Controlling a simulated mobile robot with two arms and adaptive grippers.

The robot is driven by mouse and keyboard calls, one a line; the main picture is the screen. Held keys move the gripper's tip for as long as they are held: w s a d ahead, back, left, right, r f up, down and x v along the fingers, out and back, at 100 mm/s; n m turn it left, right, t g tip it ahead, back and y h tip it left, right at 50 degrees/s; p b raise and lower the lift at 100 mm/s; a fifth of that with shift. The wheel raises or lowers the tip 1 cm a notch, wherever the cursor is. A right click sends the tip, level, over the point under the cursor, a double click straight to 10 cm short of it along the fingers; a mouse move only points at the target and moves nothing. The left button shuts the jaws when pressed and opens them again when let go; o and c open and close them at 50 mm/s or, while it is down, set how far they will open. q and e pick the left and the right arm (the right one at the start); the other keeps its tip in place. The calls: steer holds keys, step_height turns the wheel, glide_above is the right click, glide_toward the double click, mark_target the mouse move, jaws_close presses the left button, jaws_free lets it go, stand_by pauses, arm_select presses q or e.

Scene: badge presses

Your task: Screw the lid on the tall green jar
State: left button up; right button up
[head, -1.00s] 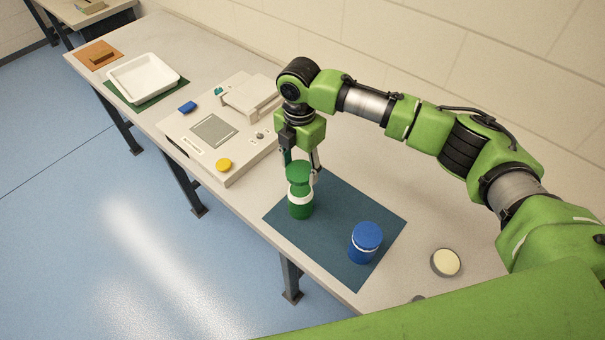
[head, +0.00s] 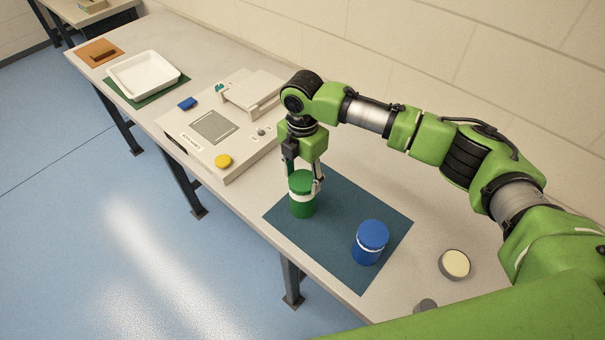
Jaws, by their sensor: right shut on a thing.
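The tall green jar (head: 302,210) stands upright on the dark blue-green mat (head: 335,200), with a pale band around its upper part. The green lid (head: 300,180) sits level at the top of the jar. My right gripper (head: 305,184) comes down from above and is shut on the lid, one finger showing on its right side. How far the lid is turned down on the thread cannot be told. My left gripper is not in view.
A blue jar with a blue lid (head: 372,234) stands on the same mat to the right. A round cream-topped tin (head: 455,264) is further right.

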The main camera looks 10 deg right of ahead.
steer(key=shift+r+p, duration=0.1)
steer(key=shift+p, duration=0.3)
steer(key=shift+p, duration=0.3)
stand_by(0.6)
steer(key=shift+f+p, duration=0.3)
steer(key=shift+f, duration=0.55)
stand_by(0.9)
steer(key=o, duration=0.8)
steer(key=shift+o, duration=0.2)
steer(key=shift+r, duration=0.1)
steer(key=shift+r+p, duration=3.45)
steer(key=shift+p, duration=0.05)
